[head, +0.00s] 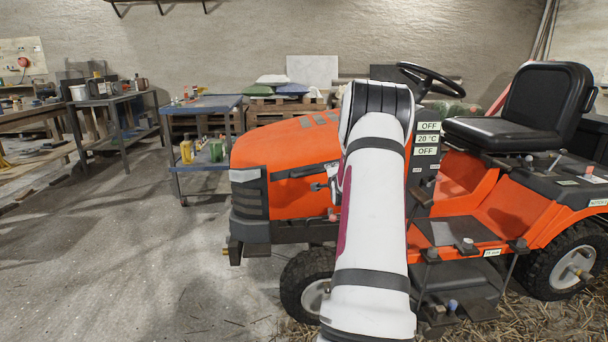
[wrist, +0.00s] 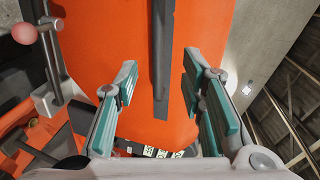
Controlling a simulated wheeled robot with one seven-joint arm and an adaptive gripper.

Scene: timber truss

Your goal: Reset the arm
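My gripper (wrist: 160,70) is open in the wrist view, its two teal-padded fingers apart with nothing held between them. The orange hood of a garden tractor (wrist: 215,30) fills the view beyond the fingers, with a dark strip running along it. I cannot tell whether the fingers touch the hood. In the head view, my white arm (head: 368,220) rises in front of the tractor (head: 285,150) and bends at a black joint near the top. The arm hides part of the hood, and my gripper is not clearly visible there.
The steering wheel (head: 430,78) and black seat (head: 550,100) are to the arm's right. A blue-topped cart (head: 205,104) stands behind the tractor's front. Open concrete floor (head: 110,250) lies at left.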

